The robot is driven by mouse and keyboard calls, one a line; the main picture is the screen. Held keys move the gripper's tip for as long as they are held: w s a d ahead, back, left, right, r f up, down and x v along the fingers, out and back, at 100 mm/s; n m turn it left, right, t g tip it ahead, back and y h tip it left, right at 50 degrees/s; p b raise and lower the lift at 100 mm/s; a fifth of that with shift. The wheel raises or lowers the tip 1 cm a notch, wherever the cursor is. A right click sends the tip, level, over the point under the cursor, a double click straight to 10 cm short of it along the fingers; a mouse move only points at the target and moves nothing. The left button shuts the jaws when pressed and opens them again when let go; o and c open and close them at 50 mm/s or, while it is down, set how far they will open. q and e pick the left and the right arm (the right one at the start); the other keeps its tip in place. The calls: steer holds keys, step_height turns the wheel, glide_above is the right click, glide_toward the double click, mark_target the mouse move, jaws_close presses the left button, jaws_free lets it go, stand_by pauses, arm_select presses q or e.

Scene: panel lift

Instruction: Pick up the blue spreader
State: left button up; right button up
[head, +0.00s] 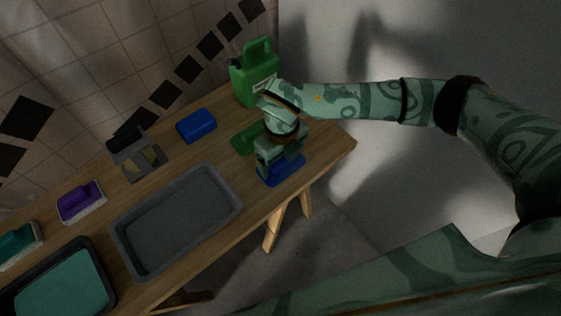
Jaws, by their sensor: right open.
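A flat blue piece (283,173), which looks like the blue spreader, lies near the front edge at the right end of the wooden table. My right gripper (279,163) is open and points down over it, hiding part of it. I cannot tell whether the fingers touch it or are just above it. A second blue object (196,126), block-shaped, lies farther back on the table. My left gripper is not in view.
A green flat piece (246,138) and a green jug (253,76) stand close behind my right gripper. A grey tray (127,246), a purple-topped block (80,203), a grey-and-black object (135,152) and a teal-filled tray (105,268) occupy the table leftward.

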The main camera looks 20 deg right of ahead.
steer(key=c, duration=1.1)
